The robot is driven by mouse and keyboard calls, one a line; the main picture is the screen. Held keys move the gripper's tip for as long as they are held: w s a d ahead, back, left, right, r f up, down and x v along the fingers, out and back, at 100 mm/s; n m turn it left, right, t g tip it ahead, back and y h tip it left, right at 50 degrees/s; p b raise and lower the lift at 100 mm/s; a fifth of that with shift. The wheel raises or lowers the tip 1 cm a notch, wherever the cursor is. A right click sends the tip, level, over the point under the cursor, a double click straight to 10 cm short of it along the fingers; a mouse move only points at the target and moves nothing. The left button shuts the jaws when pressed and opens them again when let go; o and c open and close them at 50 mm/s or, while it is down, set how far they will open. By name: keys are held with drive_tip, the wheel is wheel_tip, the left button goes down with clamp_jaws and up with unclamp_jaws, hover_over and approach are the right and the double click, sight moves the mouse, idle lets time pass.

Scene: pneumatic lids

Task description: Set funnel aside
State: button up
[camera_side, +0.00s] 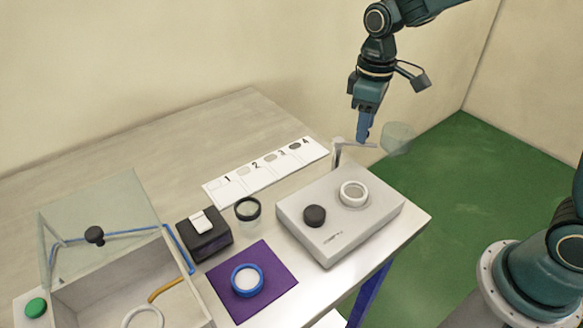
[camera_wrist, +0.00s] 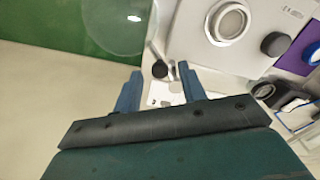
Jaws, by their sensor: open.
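A clear, round funnel-like piece (camera_side: 396,138) sits at the end of a thin light arm (camera_side: 355,144) behind the grey device (camera_side: 340,222). In the wrist view the clear piece (camera_wrist: 115,25) shows as a large see-through disc at the top, over green floor. My gripper (camera_side: 363,136) points down just left of the clear piece, close above the thin arm. I cannot tell whether the fingers touch the arm.
The grey device carries a black knob (camera_side: 314,215) and white ring (camera_side: 353,193). A numbered card (camera_side: 226,189), dark-rimmed jar (camera_side: 248,210), black box (camera_side: 202,241), purple mat (camera_side: 275,273) with blue ring (camera_side: 247,280), and open clear-lidded box (camera_side: 85,296) stand left.

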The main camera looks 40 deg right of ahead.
wheel_tip(320, 180, up, 13)
idle(0.6)
drive_tip(key=shift+s+r, duration=0.1)
drive_tip(key=shift+s, duration=0.05)
drive_tip(key=s+d+f+m+t, duration=0.1)
drive_tip(key=s+m+t, duration=0.1)
drive_tip(key=s, duration=0.8)
drive_tip(key=s+d+f+m+t, duration=0.1)
drive_tip(key=s+d+m+t, duration=0.1)
drive_tip(key=s, duration=0.8)
drive_tip(key=shift+s+f+m+t, duration=0.4)
drive_tip(key=shift+m+t, duration=0.3)
drive_tip(key=shift+t, duration=0.1)
